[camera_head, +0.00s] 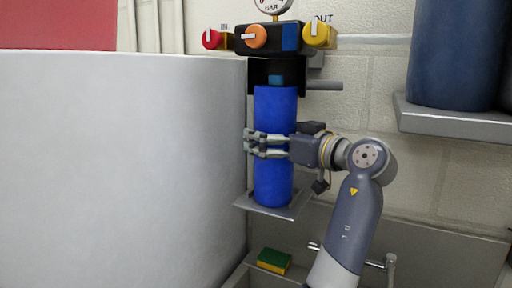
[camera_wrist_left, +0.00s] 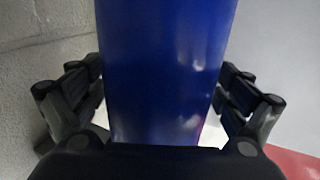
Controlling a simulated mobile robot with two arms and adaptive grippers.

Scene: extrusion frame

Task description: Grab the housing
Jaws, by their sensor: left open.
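The housing (camera_head: 274,110) is a tall blue cylinder. It hangs upright under a black filter head (camera_head: 277,73), with its lower end at a small grey plate (camera_head: 290,211). My left gripper (camera_head: 265,143) is at about the housing's mid-height, with its fingers around it. In the left wrist view the housing (camera_wrist_left: 160,70) fills the middle, with one finger of my left gripper (camera_wrist_left: 160,98) on each side. The fingers are open and close to the sides; I cannot tell whether they touch. My right gripper is not in view.
A red knob (camera_head: 211,39), an orange knob (camera_head: 254,37), a yellow knob (camera_head: 319,34) and a gauge (camera_head: 272,5) sit above. A large white rounded body (camera_head: 120,160) stands close left. A grey shelf (camera_head: 455,121) is at right. A sponge (camera_head: 273,261) and tap (camera_head: 390,264) are below.

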